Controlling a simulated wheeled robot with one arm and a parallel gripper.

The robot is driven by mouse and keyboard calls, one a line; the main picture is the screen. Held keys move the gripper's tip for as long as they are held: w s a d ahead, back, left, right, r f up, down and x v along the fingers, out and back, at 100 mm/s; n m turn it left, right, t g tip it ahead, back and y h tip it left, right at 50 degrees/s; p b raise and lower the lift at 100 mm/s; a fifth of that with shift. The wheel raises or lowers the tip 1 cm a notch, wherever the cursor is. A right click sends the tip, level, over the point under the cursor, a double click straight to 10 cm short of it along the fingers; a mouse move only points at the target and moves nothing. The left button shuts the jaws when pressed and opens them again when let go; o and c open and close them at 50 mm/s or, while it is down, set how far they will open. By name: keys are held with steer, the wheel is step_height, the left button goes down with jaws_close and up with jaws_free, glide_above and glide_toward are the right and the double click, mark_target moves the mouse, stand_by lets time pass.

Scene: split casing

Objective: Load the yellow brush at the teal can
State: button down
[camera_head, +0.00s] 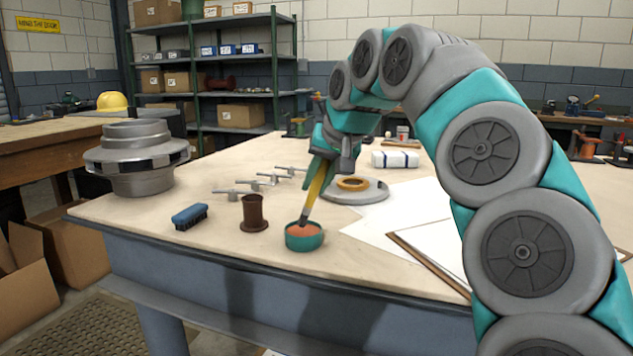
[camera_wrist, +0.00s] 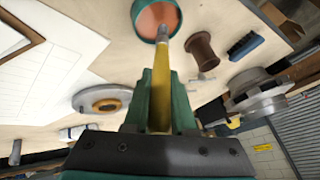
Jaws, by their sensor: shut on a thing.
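The teal can (camera_head: 304,241) stands near the front edge of the table, with an orange-pink fill at its top. It also shows at the top of the wrist view (camera_wrist: 138,22). My gripper (camera_head: 322,168) is shut on the yellow brush (camera_head: 316,188), which tilts down toward the can. The brush handle also runs between the fingers in the wrist view (camera_wrist: 161,95). The brush's dark tip is at the can's opening, over or in the orange fill; I cannot tell how deep it reaches.
A brown spool (camera_head: 254,214) and a blue scrub brush (camera_head: 189,216) stand left of the can. A large grey metal casing (camera_head: 137,165) is at the far left. A round grey cover with an orange ring (camera_head: 353,184) and white paper sheets (camera_head: 400,215) lie behind and right.

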steer(key=shift+f+b, duration=0.4)
steer(key=shift+f, duration=0.2)
stand_by(0.5)
stand_by(0.5)
step_height(320, 180, up, 7)
steer(key=p, duration=0.3)
stand_by(0.6)
steer(key=shift+f, duration=0.2)
stand_by(0.4)
